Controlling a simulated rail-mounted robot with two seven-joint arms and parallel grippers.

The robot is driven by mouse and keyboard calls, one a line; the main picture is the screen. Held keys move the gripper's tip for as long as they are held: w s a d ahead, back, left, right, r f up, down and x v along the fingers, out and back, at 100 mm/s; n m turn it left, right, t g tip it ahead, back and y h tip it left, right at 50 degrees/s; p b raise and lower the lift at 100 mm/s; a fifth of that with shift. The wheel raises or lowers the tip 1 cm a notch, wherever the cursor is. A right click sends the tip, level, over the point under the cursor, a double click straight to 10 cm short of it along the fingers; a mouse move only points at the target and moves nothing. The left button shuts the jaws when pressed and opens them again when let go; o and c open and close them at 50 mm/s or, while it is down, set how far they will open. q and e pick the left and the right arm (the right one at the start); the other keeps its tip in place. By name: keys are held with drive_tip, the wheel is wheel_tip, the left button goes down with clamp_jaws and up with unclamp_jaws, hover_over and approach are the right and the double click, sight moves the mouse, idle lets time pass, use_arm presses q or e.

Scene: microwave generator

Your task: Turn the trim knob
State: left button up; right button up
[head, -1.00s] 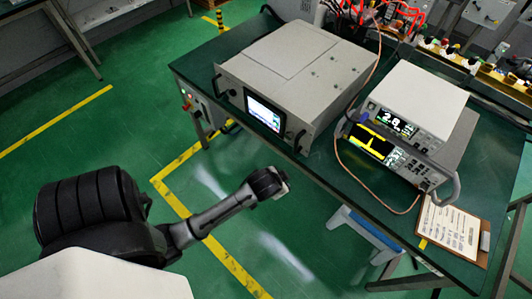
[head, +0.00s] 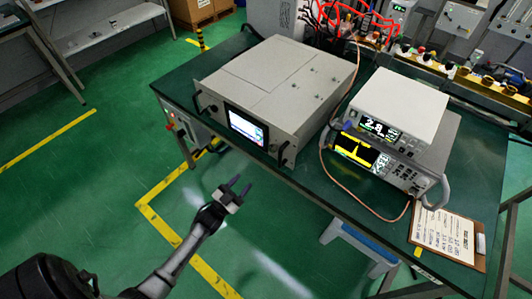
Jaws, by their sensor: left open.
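A large grey rack unit, the microwave generator (head: 285,75), stands on the green table with a lit screen (head: 246,128) on its front and black handles at both front edges. I cannot make out a trim knob on it at this size. My left gripper (head: 236,187) is open and empty. It is in front of the table and below the generator's screen in the picture, apart from everything, with its two dark fingers pointing up toward the generator. My right gripper is not in view.
Right of the generator, a white power supply (head: 400,100) sits on a grey instrument (head: 395,160) with a yellow-trace screen. A copper-coloured cable (head: 343,188) loops along the table edge. A clipboard (head: 447,232) lies at the right. Red cables (head: 345,18) crowd the back.

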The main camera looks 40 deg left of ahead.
sight(271, 151)
use_arm(q)
drive_tip(key=x, duration=0.9)
drive_tip(key=b+x, duration=0.1)
drive_tip(key=x, duration=0.3)
drive_tip(key=shift+w+d+r, duration=0.2)
drive_tip(key=shift+d+r, duration=0.15)
drive_tip(key=shift+r, duration=0.2)
drive_tip(key=shift+c, duration=0.2)
drive_tip(key=c, duration=0.6)
